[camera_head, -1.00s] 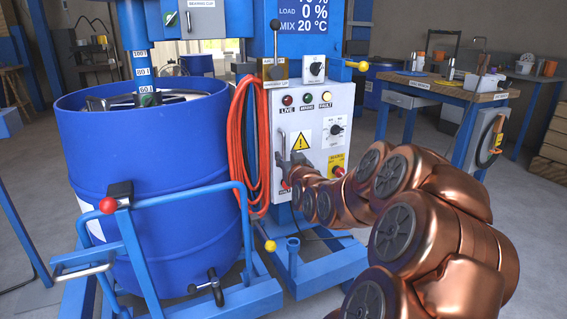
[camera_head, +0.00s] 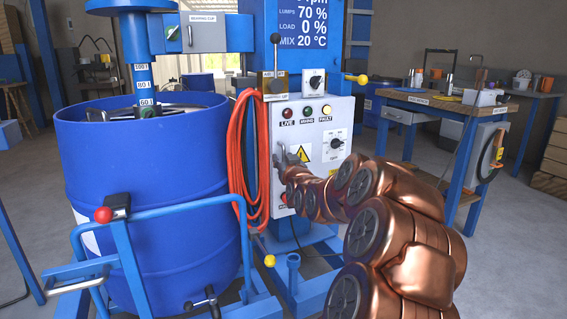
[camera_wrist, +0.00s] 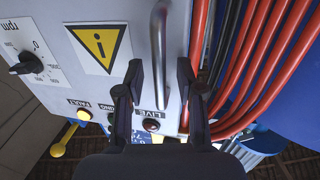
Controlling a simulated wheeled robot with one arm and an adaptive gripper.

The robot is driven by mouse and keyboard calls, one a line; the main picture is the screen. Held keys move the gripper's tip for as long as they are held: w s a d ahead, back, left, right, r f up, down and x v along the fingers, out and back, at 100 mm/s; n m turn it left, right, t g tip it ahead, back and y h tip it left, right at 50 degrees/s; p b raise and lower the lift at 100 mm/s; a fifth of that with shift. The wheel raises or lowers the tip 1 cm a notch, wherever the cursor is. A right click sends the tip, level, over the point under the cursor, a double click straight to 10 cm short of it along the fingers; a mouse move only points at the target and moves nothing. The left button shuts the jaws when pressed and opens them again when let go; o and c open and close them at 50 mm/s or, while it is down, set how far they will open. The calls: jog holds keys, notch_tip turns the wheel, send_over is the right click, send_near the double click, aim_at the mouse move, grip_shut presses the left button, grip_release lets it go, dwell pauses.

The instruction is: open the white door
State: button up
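The white door (camera_head: 341,113) is the front of a control cabinet on the blue mixer. It carries lamps, a knob and a yellow warning triangle (camera_head: 303,153), and looks closed. It also shows in the wrist view (camera_wrist: 131,22). A silver bar handle (camera_wrist: 159,50) stands on the door near its edge by the red hoses. My gripper (camera_wrist: 159,72) is open, with one dark finger on each side of the handle and visible gaps to it. In the head view my gripper (camera_head: 288,160) is at the door's left edge; my arm hides the door's lower part.
Coiled orange-red hoses (camera_head: 243,160) hang just left of the door. A blue drum (camera_head: 150,170) with a tubular frame stands further left. A workbench (camera_head: 430,101) is at the back right.

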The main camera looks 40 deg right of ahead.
jog(key=shift+w, duration=0.1)
grip_shut()
dwell(0.3)
dwell(0.4)
